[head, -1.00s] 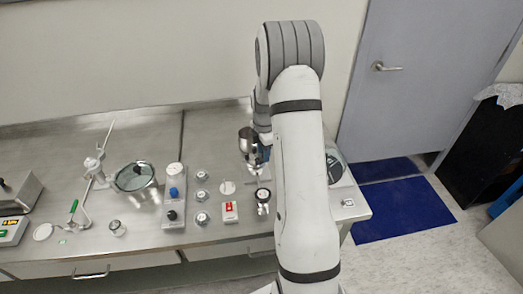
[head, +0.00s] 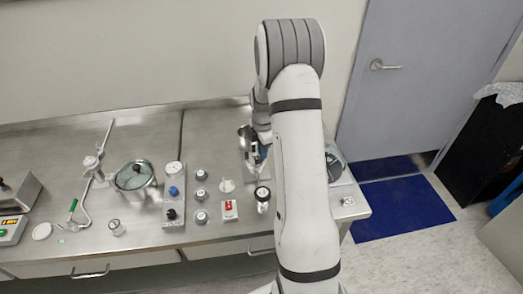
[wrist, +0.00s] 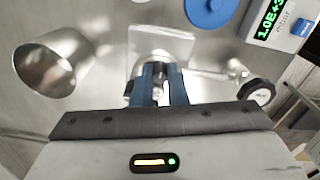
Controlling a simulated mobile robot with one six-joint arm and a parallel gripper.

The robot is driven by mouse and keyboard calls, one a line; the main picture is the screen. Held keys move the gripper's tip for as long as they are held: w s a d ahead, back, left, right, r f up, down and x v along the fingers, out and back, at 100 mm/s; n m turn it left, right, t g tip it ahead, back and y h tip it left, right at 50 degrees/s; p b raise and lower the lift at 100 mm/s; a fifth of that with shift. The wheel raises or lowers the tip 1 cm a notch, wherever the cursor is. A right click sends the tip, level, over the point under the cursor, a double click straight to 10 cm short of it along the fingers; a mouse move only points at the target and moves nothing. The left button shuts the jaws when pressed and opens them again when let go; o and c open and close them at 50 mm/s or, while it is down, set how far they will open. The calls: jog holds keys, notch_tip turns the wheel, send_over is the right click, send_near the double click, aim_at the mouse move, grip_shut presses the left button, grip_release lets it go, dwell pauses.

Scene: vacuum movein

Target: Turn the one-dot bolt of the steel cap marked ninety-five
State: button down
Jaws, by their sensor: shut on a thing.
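In the wrist view my gripper (wrist: 158,88) points at a steel fitting (wrist: 160,62) in front of a pale square plate. Its two blue fingers are close together, shut on a small silvery piece (wrist: 157,93) that looks like a bolt. The fingers hide most of this piece and part of the fitting. I cannot read a ninety-five mark or see a dot. In the head view my gripper (head: 257,156) is partly hidden behind my arm, low over the right part of the bench.
An open steel cup (wrist: 55,62) is close left of the fingers. A black knob (wrist: 258,92) and rod lie right. A blue disc (wrist: 208,10) and an mbar display (wrist: 280,20) are beyond. A lidded pot (head: 135,176) and a red switch box (head: 230,210) stand left.

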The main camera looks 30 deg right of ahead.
jog(key=shift+w, duration=0.1)
jog(key=m+b, duration=0.3)
jog(key=m, duration=0.2)
jog(key=shift+w+d, duration=0.1)
jog(key=m+b, duration=0.2)
jog(key=m, duration=0.3)
jog(key=shift+r+m+b, duration=0.1)
jog(key=shift+m+b, duration=0.2)
jog(key=shift+b, duration=0.05)
jog(key=c, duration=1.6)
grip_release()
jog(key=shift+o, duration=0.8)
